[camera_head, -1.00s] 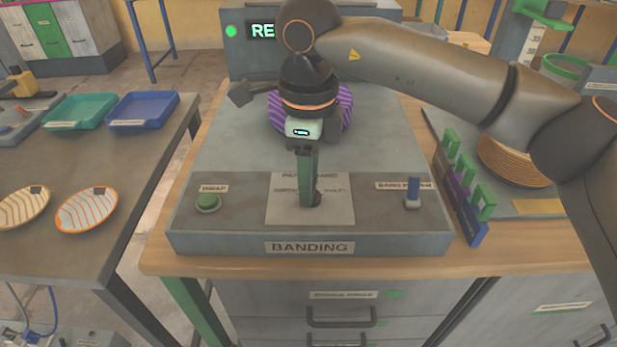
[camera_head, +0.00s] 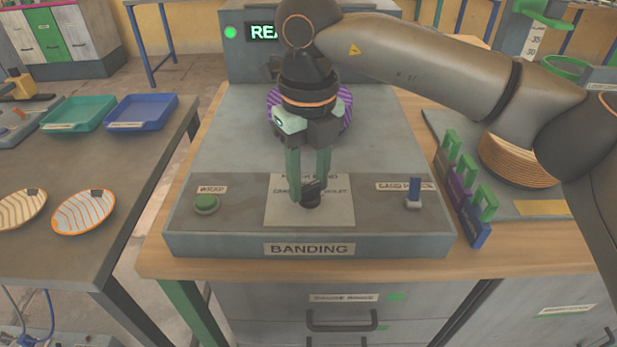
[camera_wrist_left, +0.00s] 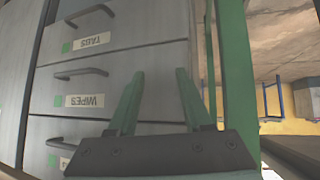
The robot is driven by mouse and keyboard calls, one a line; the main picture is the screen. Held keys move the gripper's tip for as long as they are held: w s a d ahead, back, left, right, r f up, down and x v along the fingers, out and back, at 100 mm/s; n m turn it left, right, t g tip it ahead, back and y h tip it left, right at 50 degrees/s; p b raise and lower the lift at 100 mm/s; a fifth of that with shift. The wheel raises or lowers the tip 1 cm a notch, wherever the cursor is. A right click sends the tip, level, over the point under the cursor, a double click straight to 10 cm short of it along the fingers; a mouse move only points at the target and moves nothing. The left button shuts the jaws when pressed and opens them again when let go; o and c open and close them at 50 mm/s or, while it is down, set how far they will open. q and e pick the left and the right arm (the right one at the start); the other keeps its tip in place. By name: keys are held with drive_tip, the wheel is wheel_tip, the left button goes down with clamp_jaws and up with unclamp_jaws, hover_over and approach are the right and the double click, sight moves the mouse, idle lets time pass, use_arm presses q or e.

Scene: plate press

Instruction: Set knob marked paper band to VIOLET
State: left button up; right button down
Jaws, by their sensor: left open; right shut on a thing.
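The paper band knob (camera_head: 311,197) is a small dark knob on the white label plate (camera_head: 285,213) of the grey banding machine (camera_head: 420,238). My right gripper (camera_head: 310,194) reaches down from above with its green fingers on either side of the knob and is shut on it. The plate's print is partly hidden by the fingers, and I cannot read which setting the knob points to. My left gripper (camera_wrist_left: 155,100) shows only in the left wrist view. Its green fingers are apart and empty, in front of grey drawers (camera_wrist_left: 115,70).
A purple striped roll (camera_head: 345,105) lies behind my right gripper. Coloured tabs (camera_head: 462,190) stand right of the machine. Striped plates (camera_head: 84,211) lie on the left table.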

sight(309, 184)
drive_tip(key=shift+m, duration=0.4)
drive_tip(key=shift+c, duration=2.2)
unclamp_jaws()
drive_tip(key=shift+r, duration=0.1)
wheel_tip(309, 184, up, 12)
drive_tip(key=p, duration=0.2)
drive_tip(key=shift+r, duration=0.2)
